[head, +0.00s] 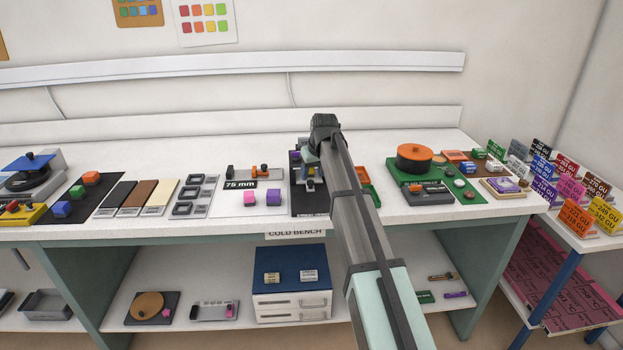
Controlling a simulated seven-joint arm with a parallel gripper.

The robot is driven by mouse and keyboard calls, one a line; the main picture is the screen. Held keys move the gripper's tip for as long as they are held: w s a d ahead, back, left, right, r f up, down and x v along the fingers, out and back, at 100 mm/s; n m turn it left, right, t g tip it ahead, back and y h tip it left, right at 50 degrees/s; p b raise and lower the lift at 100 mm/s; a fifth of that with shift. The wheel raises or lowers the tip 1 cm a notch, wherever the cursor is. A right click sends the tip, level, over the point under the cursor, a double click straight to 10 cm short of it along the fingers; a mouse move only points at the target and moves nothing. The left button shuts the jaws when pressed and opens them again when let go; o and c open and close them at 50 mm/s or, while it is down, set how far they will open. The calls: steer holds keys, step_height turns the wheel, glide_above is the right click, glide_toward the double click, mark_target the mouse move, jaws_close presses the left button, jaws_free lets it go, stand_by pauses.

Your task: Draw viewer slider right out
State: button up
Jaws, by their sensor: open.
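A small viewer device (309,184) with grey, blue and yellow parts stands on a black mat (297,205) near the middle of the bench. My arm reaches over it from the lower right, and my gripper (308,158) points down at its back part. The gripper is open. The fingertips are small and partly hidden, so I cannot tell whether they touch the viewer. The slider cannot be made out clearly, and my arm covers the viewer's right side. A purple block (296,156) shows at the mat's back left.
Left of the mat is a 75 mm gauge board (240,184) with pink (250,198) and purple (274,197) blocks. Right of my arm are a green mat (468,193) with an orange-topped round device (414,157) and a dark grey box (428,195). A white strip of bench in front is clear.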

mark_target(311, 182)
steer(key=shift+x, duration=1.8)
jaws_close()
